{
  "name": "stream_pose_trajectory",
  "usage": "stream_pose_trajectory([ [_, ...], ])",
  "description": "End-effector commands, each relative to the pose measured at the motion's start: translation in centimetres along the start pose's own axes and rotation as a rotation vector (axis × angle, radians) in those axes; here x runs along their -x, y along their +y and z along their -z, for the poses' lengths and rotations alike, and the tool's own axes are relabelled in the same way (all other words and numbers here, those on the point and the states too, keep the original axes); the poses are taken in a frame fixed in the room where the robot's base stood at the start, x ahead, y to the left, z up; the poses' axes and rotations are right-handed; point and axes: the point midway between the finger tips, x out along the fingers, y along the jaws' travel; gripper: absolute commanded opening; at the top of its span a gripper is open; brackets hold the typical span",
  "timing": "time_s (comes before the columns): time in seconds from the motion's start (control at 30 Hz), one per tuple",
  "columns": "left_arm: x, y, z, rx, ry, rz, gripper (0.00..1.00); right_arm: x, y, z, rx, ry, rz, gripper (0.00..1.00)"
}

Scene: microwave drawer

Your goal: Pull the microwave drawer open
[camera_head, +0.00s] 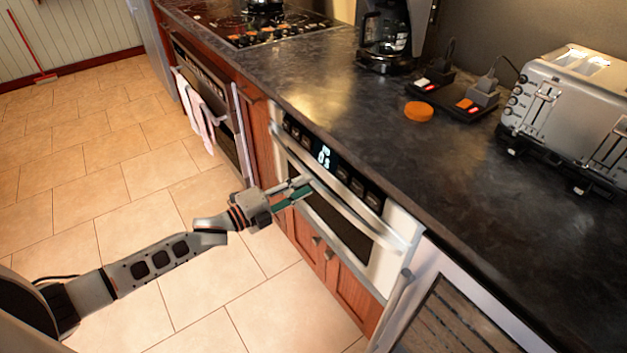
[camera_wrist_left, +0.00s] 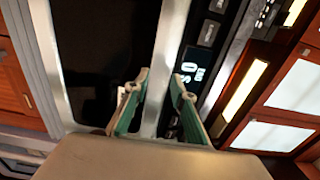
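The microwave drawer (camera_head: 345,226) is built in under the dark counter and has a pale frame and a dark window. Its front looks about flush with the cabinet. Its long pale handle (camera_head: 360,221) runs across the front, below the lit display (camera_head: 324,156). My left gripper (camera_head: 305,189) is at the far part of this handle. My right gripper is not in view.
A toaster (camera_head: 575,105), an orange disc (camera_head: 418,111) and a coffee maker (camera_head: 385,35) stand on the counter (camera_head: 440,180). An oven with a towel (camera_head: 197,110) is farther along. The tiled floor (camera_head: 205,290) before the drawer is clear apart from my arm.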

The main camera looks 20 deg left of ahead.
Motion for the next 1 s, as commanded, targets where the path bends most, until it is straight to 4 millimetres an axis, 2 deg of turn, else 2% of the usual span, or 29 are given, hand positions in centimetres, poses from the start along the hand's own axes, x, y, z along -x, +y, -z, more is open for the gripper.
stream_pose_trajectory([
  [0.1,-1.9,0.0,0.0,0.002,0.0,0.0,0.25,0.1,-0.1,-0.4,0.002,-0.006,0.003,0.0],
  [0.3,-3.8,0.1,0.0,0.003,0.0,-0.001,0.25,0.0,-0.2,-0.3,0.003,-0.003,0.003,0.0],
  [0.63,-4.2,0.1,0.1,0.003,0.0,-0.001,0.25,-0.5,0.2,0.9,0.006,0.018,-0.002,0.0],
  [0.67,-4.2,0.1,0.1,0.003,0.0,-0.001,0.2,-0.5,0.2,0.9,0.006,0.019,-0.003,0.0],
  [0.73,-4.2,0.1,0.1,0.003,-0.001,-0.001,0.02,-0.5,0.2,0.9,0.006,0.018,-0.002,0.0],
  [1.0,-3.9,0.1,0.0,0.003,-0.001,-0.002,0.0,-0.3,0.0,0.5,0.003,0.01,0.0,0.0],
])
